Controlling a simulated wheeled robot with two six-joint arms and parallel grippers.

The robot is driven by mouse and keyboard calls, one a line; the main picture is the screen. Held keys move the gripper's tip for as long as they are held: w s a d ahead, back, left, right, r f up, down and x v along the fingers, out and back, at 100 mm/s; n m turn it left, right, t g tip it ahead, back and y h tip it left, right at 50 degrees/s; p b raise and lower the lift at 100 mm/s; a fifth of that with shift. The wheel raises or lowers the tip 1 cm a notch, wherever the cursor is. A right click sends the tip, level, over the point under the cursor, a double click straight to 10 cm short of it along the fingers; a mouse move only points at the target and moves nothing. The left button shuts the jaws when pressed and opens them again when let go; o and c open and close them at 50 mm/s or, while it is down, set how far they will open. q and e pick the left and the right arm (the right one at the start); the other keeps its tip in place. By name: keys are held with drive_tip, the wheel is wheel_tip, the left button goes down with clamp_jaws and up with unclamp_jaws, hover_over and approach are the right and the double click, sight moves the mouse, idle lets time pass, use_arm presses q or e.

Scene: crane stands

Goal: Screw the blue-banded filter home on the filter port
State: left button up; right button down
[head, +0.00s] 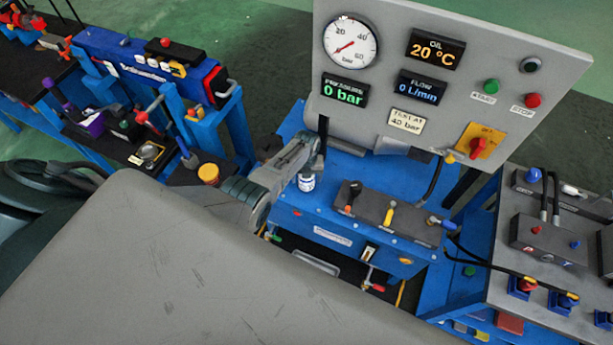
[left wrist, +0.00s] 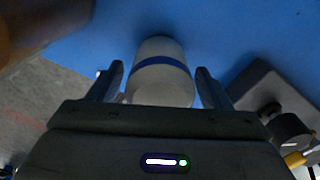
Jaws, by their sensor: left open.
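In the left wrist view the filter (left wrist: 161,75) sits between the two fingers of my left gripper (left wrist: 160,88), with a narrow gap showing on the finger sides. In the head view my left gripper (head: 308,152) is over the filter, partly hidden by its own arm. It is open. The filter port is not seen apart from the filter; the filter's lower end is hidden, so I cannot tell how it is seated. My right gripper is not in view.
The grey lever block (head: 385,208) with coloured levers stands right of the filter. The gauge panel (head: 440,60) rises behind and reads 0 bar. A second blue stand (head: 150,70) is at the left. A hose and connector station (head: 545,240) is at the right.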

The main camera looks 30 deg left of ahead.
use_arm(q)
drive_tip(key=n, duration=0.3)
drive_tip(key=shift+n, duration=0.4)
drive_tip(key=n, duration=0.3)
drive_tip(key=shift+n, duration=0.4)
drive_tip(key=n, duration=0.4)
drive_tip(key=shift+n, duration=0.4)
drive_tip(key=n, duration=0.3)
drive_tip(key=shift+n, duration=0.3)
drive_tip(key=n, duration=0.3)
drive_tip(key=shift+n, duration=0.3)
drive_tip(key=n, duration=0.7)
drive_tip(key=shift+n, duration=0.4)
drive_tip(key=n, duration=0.3)
drive_tip(key=shift+n, duration=0.3)
